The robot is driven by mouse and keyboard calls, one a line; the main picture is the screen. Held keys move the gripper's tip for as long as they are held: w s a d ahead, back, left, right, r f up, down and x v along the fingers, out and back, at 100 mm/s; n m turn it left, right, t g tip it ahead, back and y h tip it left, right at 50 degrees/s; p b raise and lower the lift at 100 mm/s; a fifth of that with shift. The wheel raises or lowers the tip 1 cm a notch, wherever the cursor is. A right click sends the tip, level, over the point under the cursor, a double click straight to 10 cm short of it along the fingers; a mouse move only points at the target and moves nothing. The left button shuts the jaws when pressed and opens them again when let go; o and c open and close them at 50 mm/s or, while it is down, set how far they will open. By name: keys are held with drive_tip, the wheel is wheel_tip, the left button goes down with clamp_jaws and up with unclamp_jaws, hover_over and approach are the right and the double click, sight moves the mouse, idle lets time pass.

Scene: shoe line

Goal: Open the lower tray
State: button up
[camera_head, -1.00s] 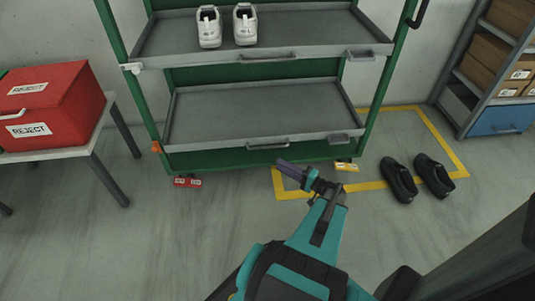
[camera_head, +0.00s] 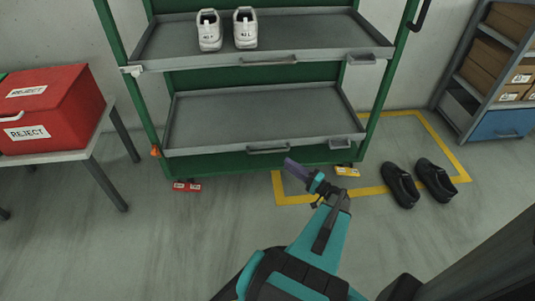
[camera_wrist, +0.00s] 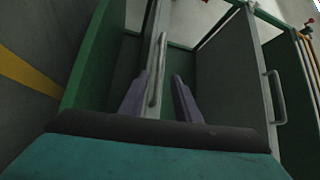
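The lower tray (camera_head: 215,147) is a grey shelf tray low in a green rack, and it looks pushed in. Its bar handle (camera_head: 268,148) is at the middle of the front edge. My gripper (camera_head: 289,163) is just below and right of this handle in the head view. In the wrist view my gripper (camera_wrist: 160,78) has its two purple fingers apart. The lower tray's handle (camera_wrist: 156,82) shows in the gap between them, nearer the left finger. I cannot tell whether a finger touches it. The upper tray's handle (camera_wrist: 275,97) stands off to the right.
The upper tray (camera_head: 330,53) holds white shoes (camera_head: 228,29). A red reject box (camera_head: 50,108) stands on a table at left. Black shoes (camera_head: 418,183) lie on the floor at right, by a yellow floor line (camera_head: 455,155). A shelf (camera_head: 468,100) with boxes is at far right.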

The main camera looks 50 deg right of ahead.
sight(268, 152)
drive_tip(key=shift+w+a+r+b, duration=0.25)
drive_tip(key=shift+w+b, duration=0.15)
drive_tip(key=shift+w, duration=1.55)
drive_tip(key=shift+w+a+r+b, duration=0.15)
drive_tip(key=shift+w+r+b, duration=0.2)
drive_tip(key=shift+w, duration=1.65)
drive_tip(key=shift+w+a+r+b, duration=0.2)
drive_tip(key=shift+w+b, duration=0.2)
drive_tip(key=shift+w, duration=1.55)
drive_tip(key=shift+c, duration=0.2)
clamp_jaws()
drive_tip(key=shift+a, duration=0.3)
